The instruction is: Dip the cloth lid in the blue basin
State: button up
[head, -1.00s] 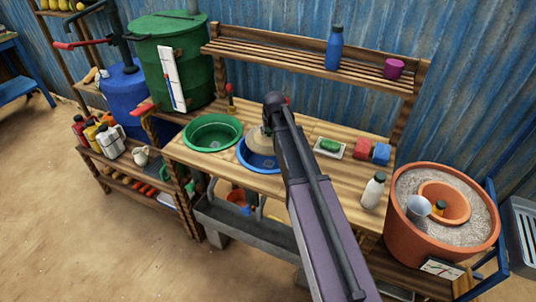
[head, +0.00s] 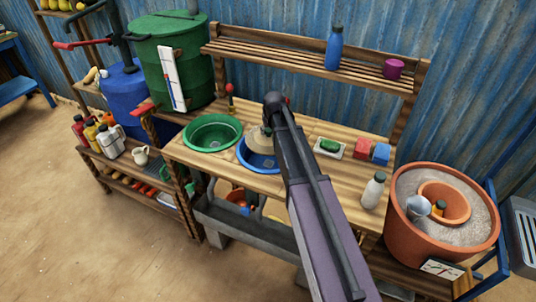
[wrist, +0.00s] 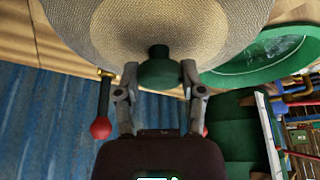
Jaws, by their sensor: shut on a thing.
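The cloth lid (head: 260,140) is a tan woven disc with a green knob (wrist: 158,68). In the head view it is partly hidden behind my arm, over the blue basin (head: 246,160). The blue basin is set in the wooden bench, and its right side is hidden by my arm. In the wrist view my gripper (wrist: 159,75) is shut on the knob, and the lid (wrist: 110,25) fills the top of the picture. I cannot tell whether the lid touches the basin or any water.
A green basin (head: 212,132) is just left of the blue one. A soap dish (head: 329,148), a red block (head: 361,148), a blue block (head: 381,153) and a white bottle (head: 373,190) stand to the right. A large clay pot (head: 408,228) is at far right.

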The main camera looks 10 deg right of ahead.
jog(key=shift+r, duration=0.1)
jog(key=shift+r+p, duration=1.9)
jog(key=shift+p, duration=0.15)
jog(key=shift+r, duration=0.15)
